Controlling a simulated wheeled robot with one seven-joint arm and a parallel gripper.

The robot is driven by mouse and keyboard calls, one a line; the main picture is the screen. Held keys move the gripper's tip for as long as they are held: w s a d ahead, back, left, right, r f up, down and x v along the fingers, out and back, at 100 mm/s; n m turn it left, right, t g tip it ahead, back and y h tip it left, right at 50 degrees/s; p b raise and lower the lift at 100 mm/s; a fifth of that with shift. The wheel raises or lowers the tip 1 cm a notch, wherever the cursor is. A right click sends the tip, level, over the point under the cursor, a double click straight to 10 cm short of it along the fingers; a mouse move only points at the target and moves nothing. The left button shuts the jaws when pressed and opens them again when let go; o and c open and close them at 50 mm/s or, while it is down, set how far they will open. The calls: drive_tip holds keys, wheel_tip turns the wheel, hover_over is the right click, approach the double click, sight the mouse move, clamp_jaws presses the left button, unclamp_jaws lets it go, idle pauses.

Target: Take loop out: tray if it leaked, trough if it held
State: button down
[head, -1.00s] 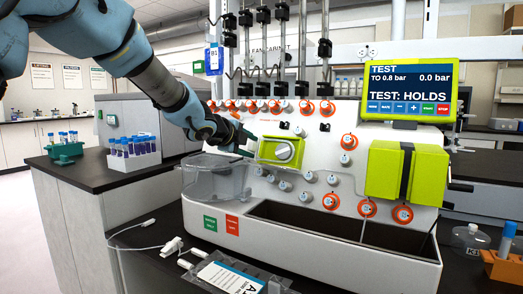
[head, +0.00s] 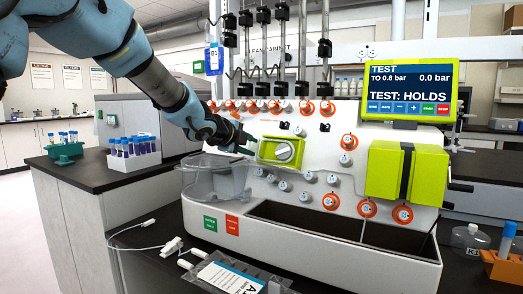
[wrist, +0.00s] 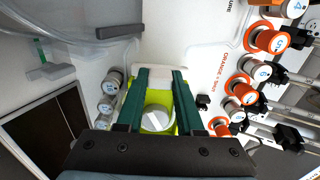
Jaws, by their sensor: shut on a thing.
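My gripper (head: 246,142) is at the lime-green block with the pale round knob (head: 283,152) on the machine's front. In the wrist view my green fingers (wrist: 162,72) lie on either side of this block (wrist: 160,103) and are shut on it. I cannot make out a separate loop. The screen (head: 410,90) reads "TEST: HOLDS", "TO 0.8 bar" and 0.0 bar. A dark trough (head: 315,222) with a divider runs along the machine's lower front; it also shows in the wrist view (wrist: 45,130). A clear tray-like bin (head: 215,180) is at the machine's left front.
Orange-ringed and grey knobs (head: 331,201) surround the block. A larger lime-green unit (head: 385,170) is to its right. A labelled bag (head: 230,278) and white tubing (head: 135,243) lie in front. Tube racks (head: 135,160) stand on the left bench.

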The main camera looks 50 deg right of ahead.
drive_tip(key=shift+s+a+r, duration=0.1)
drive_tip(key=shift+a+r, duration=0.05)
drive_tip(key=shift+a, duration=0.2)
idle(0.6)
drive_tip(key=shift+p+v, duration=0.35)
drive_tip(key=shift+v, duration=1.15)
